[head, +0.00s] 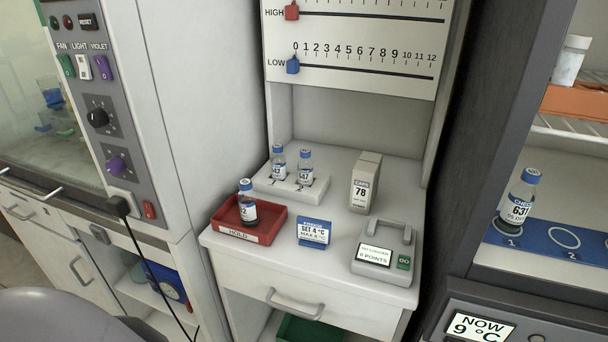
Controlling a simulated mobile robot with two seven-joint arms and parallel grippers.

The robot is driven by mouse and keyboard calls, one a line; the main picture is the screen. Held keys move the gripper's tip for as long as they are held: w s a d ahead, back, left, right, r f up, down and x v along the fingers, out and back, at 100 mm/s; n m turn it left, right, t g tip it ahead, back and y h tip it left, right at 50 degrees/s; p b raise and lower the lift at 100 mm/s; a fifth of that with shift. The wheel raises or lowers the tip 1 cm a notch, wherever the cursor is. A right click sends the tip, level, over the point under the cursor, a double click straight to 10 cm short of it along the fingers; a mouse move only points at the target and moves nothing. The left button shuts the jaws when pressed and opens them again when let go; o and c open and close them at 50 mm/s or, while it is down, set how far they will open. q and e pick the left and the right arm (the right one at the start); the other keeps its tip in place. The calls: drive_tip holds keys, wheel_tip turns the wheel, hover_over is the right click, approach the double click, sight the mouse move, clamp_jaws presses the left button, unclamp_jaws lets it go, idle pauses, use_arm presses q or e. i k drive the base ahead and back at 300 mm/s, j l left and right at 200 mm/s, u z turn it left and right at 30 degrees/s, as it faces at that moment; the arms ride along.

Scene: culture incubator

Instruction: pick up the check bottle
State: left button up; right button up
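The check bottle (518,197) is a small clear bottle with a blue cap. Its label has a blue band that seems to read CHECK, with 631 below. It stands upright at the right of the head view, on circle 1 of a blue numbered strip (544,240) inside an open compartment. Neither of my grippers is in view.
Similar bottles stand in a white rack (262,184) and a red HOLD tray (238,235). A box (365,183), a blue SET 4 °C sign (313,232) and a grey logger (384,255) share the counter. A wire shelf (575,130) hangs above the check bottle.

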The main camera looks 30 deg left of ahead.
sight(279, 160)
drive_tip(key=k+u, duration=0.45)
drive_tip(key=k+j+u, duration=0.15)
drive_tip(key=u, duration=0.3)
drive_tip(key=k, duration=0.1)
